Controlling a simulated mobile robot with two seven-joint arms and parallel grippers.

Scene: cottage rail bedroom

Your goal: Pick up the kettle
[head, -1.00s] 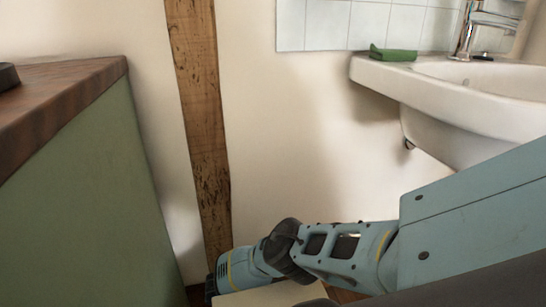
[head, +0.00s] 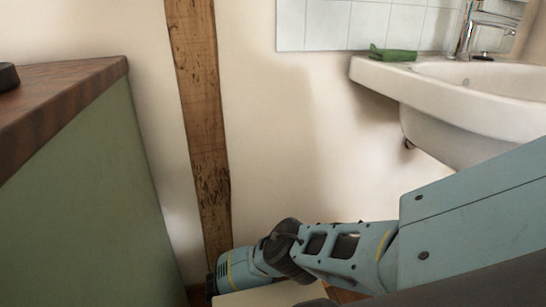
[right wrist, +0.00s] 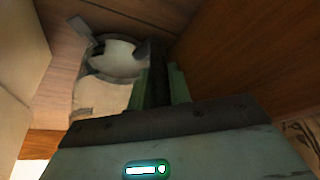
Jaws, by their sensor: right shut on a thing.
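The kettle (right wrist: 98,97) shows in the right wrist view as a pale grey-white body with a round rim and a dark upright handle. My right gripper (right wrist: 160,88) is shut on this dark handle, with a green finger on each side of it. The kettle stands at or close to a wooden surface; I cannot tell whether it touches it. In the head view my right arm reaches down toward the bottom centre, and its gripper and the kettle are hidden. My left gripper is not in view.
Wooden panels (right wrist: 245,50) stand close to the right of the gripper, and pale panels (right wrist: 20,55) are at the left. In the head view a green cabinet (head: 85,200) with a wooden top is at left, a timber post (head: 200,130) in the middle, a white sink (head: 450,90) at right.

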